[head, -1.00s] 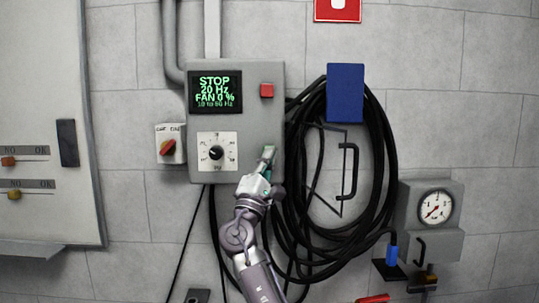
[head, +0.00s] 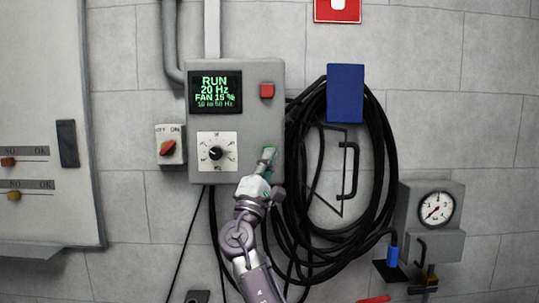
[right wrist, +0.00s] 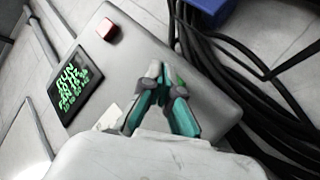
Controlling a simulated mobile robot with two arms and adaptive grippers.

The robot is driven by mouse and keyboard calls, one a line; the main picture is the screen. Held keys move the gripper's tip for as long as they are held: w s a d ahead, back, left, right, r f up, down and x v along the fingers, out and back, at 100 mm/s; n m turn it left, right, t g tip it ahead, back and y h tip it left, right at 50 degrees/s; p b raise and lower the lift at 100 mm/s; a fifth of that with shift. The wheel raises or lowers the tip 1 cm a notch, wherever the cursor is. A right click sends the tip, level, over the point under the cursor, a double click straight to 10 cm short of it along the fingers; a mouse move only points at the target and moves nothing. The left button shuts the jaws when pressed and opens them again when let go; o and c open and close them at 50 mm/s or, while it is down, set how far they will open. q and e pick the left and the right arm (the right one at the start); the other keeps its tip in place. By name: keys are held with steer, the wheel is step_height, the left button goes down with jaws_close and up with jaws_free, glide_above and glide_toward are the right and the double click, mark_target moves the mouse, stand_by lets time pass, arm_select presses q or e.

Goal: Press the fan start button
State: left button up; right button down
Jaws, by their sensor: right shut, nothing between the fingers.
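The grey control box (head: 262,121) is fixed to the wall. Its display (head: 215,92) reads RUN, 20 Hz, FAN 15 %, and the display also shows in the right wrist view (right wrist: 75,87). A red button (head: 267,90) sits at the upper right of the box face, also seen in the right wrist view (right wrist: 107,30). My right gripper (head: 268,154) is shut and empty, its tips at the lower right of the box face. The tips cover most of the spot there; only a little green shows beside them. In the right wrist view its fingers (right wrist: 160,75) point at the box.
Black cable coils (head: 380,160) hang from a blue holder (head: 345,93) close at right. A pressure gauge (head: 436,207) is farther right.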

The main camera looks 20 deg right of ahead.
steer(key=s+a, duration=0.1)
steer(key=s, duration=0.5)
steer(key=shift+a, duration=0.3)
steer(key=shift+w, duration=0.1)
stand_by(0.6)
